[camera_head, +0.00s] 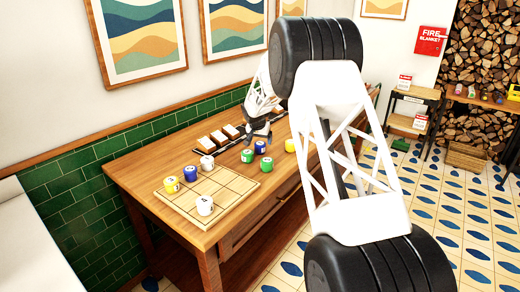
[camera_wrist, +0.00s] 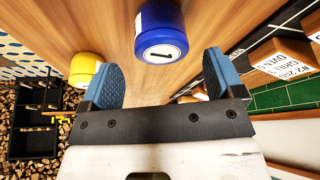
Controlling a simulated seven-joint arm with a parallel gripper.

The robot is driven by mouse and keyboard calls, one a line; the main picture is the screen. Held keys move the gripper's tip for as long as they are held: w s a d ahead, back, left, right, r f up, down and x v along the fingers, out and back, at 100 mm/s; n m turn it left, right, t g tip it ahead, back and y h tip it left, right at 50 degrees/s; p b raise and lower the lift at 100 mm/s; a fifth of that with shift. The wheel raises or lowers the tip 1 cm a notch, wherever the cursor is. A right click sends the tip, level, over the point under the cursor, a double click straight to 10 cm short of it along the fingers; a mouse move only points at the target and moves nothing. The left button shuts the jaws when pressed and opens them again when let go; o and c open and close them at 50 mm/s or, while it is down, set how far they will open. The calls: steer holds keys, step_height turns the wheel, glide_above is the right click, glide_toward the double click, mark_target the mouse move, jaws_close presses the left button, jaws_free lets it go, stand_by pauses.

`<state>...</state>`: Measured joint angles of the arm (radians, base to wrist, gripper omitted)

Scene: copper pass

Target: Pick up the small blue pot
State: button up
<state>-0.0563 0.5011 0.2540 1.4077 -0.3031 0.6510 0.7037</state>
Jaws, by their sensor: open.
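Two blue pots stand on the wooden table in the head view. One blue pot (camera_head: 260,147) is off the board, just below my gripper (camera_head: 258,137); the other blue pot (camera_head: 190,173) is on the gridded board (camera_head: 226,187). I cannot tell their sizes apart. In the wrist view, a blue pot (camera_wrist: 160,32) with a white numbered label is upright beyond the tips of my gripper (camera_wrist: 160,80), roughly between their lines. My gripper is open and nothing is between its fingers.
Green pots (camera_head: 246,155) (camera_head: 266,163) stand near the off-board blue pot. A yellow pot (camera_wrist: 85,68) is beside the left finger in the wrist view. A row of labelled wooden blocks (camera_head: 217,137) lies along the wall. White pots (camera_head: 204,205) stand on the board.

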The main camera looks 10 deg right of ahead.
mark_target(260, 143)
steer(key=shift+a+x, duration=0.1)
steer(key=shift+x, duration=1.2)
steer(key=shift+a+x, duration=0.15)
steer(key=shift+x, duration=1.1)
steer(key=shift+s+f, duration=0.1)
steer(key=c, duration=1.1)
steer(key=shift+r, duration=5.05)
